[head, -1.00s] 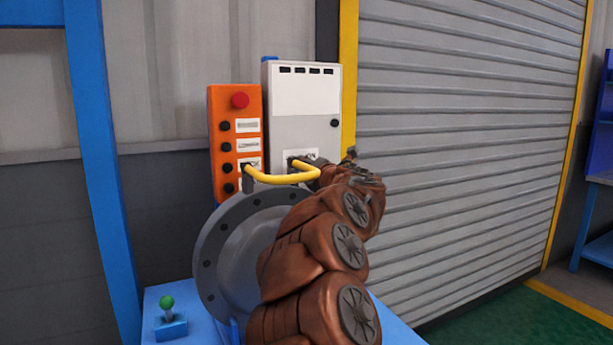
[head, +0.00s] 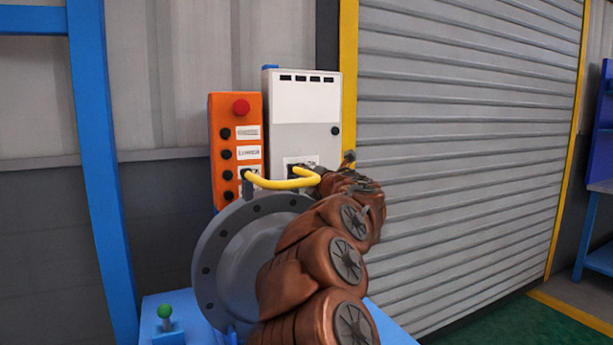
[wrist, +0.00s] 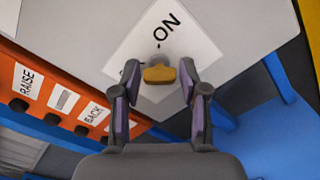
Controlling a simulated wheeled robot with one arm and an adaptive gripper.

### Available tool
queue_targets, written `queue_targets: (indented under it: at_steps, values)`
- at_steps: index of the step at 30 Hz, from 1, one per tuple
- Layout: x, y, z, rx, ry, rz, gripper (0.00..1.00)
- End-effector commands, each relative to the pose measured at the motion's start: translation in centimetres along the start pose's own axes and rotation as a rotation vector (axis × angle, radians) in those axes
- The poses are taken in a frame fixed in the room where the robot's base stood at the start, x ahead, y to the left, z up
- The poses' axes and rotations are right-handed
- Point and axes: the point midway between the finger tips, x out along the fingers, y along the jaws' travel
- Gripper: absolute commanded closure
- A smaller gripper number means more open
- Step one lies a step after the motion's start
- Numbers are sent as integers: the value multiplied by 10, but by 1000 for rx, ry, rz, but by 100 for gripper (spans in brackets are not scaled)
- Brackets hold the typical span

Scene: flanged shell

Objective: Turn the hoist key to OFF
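The hoist key (wrist: 160,74) is a small yellow-orange grip on a grey stem, in front of a white plate (wrist: 135,42) that reads ON. Dark lettering at the plate's left edge is partly hidden by a finger. My gripper (wrist: 161,70) is open, with one finger on each side of the key. A small gap shows on both sides. In the head view my gripper (head: 340,181) is at the lower front of the pale control cabinet (head: 303,105), and my arm hides the key there.
An orange button box (head: 224,170) with a red button stands left of the cabinet. A curved yellow bar (head: 285,184) and a grey flanged shell (head: 232,262) are close to my arm. A green-knobbed lever (head: 165,312) is at the lower left.

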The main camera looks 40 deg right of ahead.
Motion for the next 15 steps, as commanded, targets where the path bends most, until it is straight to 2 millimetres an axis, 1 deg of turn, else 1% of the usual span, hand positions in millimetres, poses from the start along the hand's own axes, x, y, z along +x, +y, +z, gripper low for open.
queue_targets:
  at_steps: [1, 3, 11, 15]
  values:
    - [0, 0, 0, 0, -1, 0, 48]
    - [0, 0, 0, 1, -1, 0, 42]
    - [0, 0, 1, 1, -2, 0, 42]
    - [-4, 1, 1, 1, -3, 0, 42]
